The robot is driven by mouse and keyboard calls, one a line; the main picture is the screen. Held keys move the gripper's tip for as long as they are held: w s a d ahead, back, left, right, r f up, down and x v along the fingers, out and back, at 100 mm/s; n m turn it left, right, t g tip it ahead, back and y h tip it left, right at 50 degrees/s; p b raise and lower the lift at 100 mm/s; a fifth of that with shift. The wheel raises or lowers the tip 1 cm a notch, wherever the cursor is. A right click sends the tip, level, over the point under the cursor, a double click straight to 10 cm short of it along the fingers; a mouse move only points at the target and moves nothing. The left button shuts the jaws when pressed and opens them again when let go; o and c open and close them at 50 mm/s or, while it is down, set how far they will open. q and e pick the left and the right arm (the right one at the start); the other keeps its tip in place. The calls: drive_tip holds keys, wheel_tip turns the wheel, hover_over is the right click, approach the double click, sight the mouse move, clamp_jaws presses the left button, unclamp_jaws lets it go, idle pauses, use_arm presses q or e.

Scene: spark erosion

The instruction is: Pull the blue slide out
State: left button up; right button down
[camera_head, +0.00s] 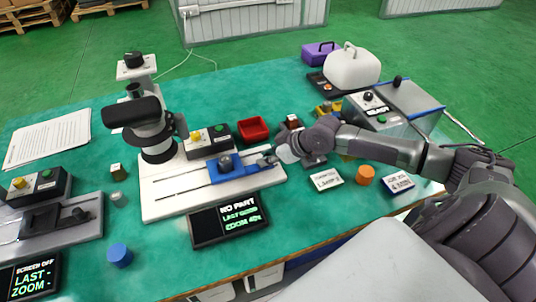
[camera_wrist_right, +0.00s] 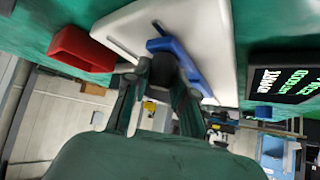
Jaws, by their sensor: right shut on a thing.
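The blue slide (camera_head: 234,176) sits toward the right end of a white base (camera_head: 168,202) with dark guide slots, and a black knob (camera_head: 225,162) stands on it. My right gripper (camera_head: 268,161) is at the slide's right end, shut on a dark part there. In the wrist view the blue slide (camera_wrist_right: 184,52) lies just beyond the fingertips (camera_wrist_right: 162,80), with a dark piece between them that partly hides it. My left gripper is not in view.
A dark scope-like device (camera_head: 155,130) stands at the base's left. A red bin (camera_head: 253,130) and button box (camera_head: 207,141) are behind, a display (camera_head: 228,220) in front.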

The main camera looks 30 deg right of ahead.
drive_tip(key=c, duration=1.2)
unclamp_jaws()
drive_tip(key=shift+a, duration=0.15)
drive_tip(key=shift+o, duration=1.3)
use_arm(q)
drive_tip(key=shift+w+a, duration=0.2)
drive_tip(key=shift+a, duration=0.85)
use_arm(e)
drive_tip(key=v, duration=1.2)
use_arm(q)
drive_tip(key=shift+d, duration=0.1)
